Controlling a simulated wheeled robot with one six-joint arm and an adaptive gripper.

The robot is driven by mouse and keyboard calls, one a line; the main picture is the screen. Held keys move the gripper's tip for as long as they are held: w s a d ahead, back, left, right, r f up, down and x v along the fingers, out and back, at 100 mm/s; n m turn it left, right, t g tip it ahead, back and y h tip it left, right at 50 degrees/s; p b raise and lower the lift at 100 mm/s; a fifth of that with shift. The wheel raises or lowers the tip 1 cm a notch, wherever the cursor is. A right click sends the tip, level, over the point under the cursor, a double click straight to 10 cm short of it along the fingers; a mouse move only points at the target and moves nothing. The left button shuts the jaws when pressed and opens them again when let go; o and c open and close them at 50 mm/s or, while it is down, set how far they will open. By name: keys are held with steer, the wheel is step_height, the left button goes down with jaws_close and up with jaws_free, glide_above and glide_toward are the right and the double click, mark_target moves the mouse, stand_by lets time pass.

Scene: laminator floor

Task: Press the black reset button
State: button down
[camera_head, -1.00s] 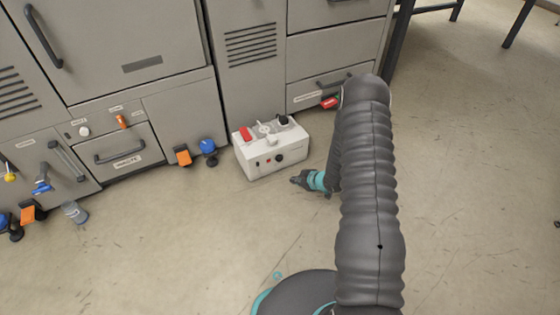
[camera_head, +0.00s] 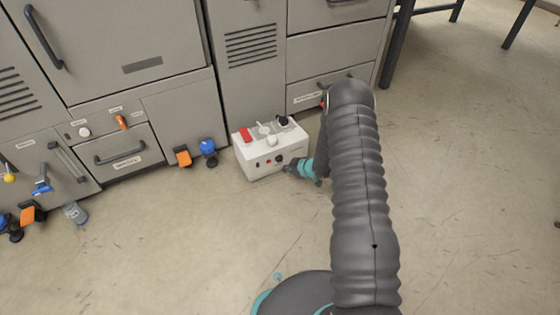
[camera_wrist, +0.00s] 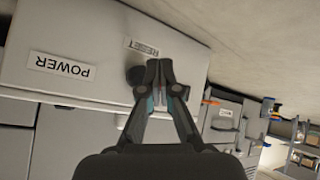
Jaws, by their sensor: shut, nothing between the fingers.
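A white control box (camera_head: 255,166) stands on the floor in front of the grey machine. The round black reset button (camera_head: 279,160) is on its front face. In the wrist view the button (camera_wrist: 134,75) shows beside a label that seems to read RESET, partly hidden by my fingers. My gripper (camera_head: 287,168) is shut and empty, its tips close to the box front at the button. In the wrist view the closed fingertips (camera_wrist: 160,74) overlap the button's edge. I cannot tell whether they touch it.
The box top carries a red switch (camera_head: 245,134), a white knob and a black knob (camera_head: 283,121). A POWER label (camera_wrist: 61,67) is on its front. Grey cabinets (camera_head: 246,60) stand behind. Orange and blue parts (camera_head: 183,156) lie left of the box. The front floor is open.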

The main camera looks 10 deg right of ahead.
steer(key=shift+w+a, duration=0.3)
steer(key=shift+w, duration=0.65)
steer(key=shift+w, duration=0.15)
stand_by(0.7)
steer(key=shift+w+a, duration=0.15)
steer(key=shift+w, duration=0.1)
steer(key=shift+w+a, duration=0.15)
steer(key=shift+w, duration=0.4)
stand_by(0.9)
steer(key=shift+s, duration=0.1)
steer(key=shift+s+d, duration=0.25)
steer(key=shift+s, duration=0.6)
steer(key=shift+s+d, duration=0.25)
steer(key=shift+s, duration=0.55)
steer(key=shift+s+d, duration=0.3)
steer(key=shift+s, duration=0.5)
steer(key=shift+s+d, duration=0.25)
steer(key=shift+s, duration=0.55)
